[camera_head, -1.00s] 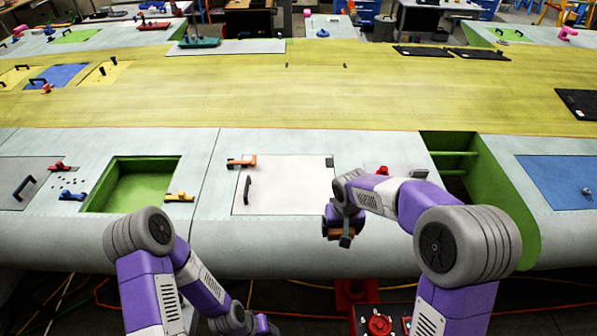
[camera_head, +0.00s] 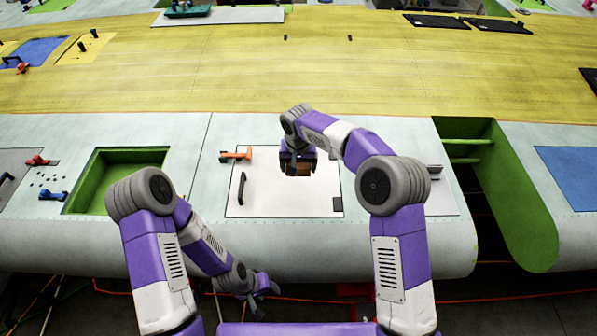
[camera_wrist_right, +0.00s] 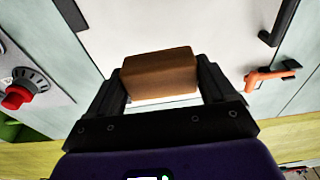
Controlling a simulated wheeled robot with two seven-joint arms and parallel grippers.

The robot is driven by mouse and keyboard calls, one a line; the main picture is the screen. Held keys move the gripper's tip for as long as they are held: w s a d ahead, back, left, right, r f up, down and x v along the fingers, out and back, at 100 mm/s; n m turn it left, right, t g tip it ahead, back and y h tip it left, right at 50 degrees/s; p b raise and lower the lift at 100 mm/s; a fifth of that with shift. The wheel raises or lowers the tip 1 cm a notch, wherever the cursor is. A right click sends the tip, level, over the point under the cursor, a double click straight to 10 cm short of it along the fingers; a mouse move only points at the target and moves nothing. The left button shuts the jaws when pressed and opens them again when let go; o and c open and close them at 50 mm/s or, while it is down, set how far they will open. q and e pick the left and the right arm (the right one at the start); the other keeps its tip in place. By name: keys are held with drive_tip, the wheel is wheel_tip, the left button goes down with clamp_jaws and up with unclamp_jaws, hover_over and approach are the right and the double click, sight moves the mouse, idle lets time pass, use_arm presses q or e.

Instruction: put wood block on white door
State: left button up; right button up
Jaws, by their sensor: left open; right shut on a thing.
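The brown wood block (camera_head: 303,169) is between the fingers of my right gripper (camera_head: 298,171), over the far part of the white door (camera_head: 280,200). In the right wrist view the block (camera_wrist_right: 160,75) sits across the shut jaws, with the white door (camera_wrist_right: 190,25) behind it. I cannot tell whether the block touches the door. My left gripper (camera_head: 264,287) is open and empty, low in front of the wing's near edge. My right forearm hides the door's far right corner.
A black handle (camera_head: 241,188) stands on the door's left side. An orange clamp (camera_head: 236,155) is at its far left corner, and a dark hinge (camera_head: 337,204) at its near right. Green recesses (camera_head: 105,178) lie open to either side. The door's near middle is clear.

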sight(299, 189)
drive_tip(key=f, duration=0.3)
drive_tip(key=f+b, duration=0.1)
drive_tip(key=f, duration=0.2)
drive_tip(key=f+b, duration=0.1)
drive_tip(key=f, duration=0.2)
drive_tip(key=shift+s, duration=0.3)
drive_tip(key=shift+f, duration=0.2)
drive_tip(key=shift+w+r, duration=0.1)
drive_tip(key=shift+w, duration=0.05)
drive_tip(key=shift+b, duration=0.3)
drive_tip(key=o, duration=0.9)
drive_tip(key=shift+f, duration=0.2)
drive_tip(key=shift+r, duration=0.1)
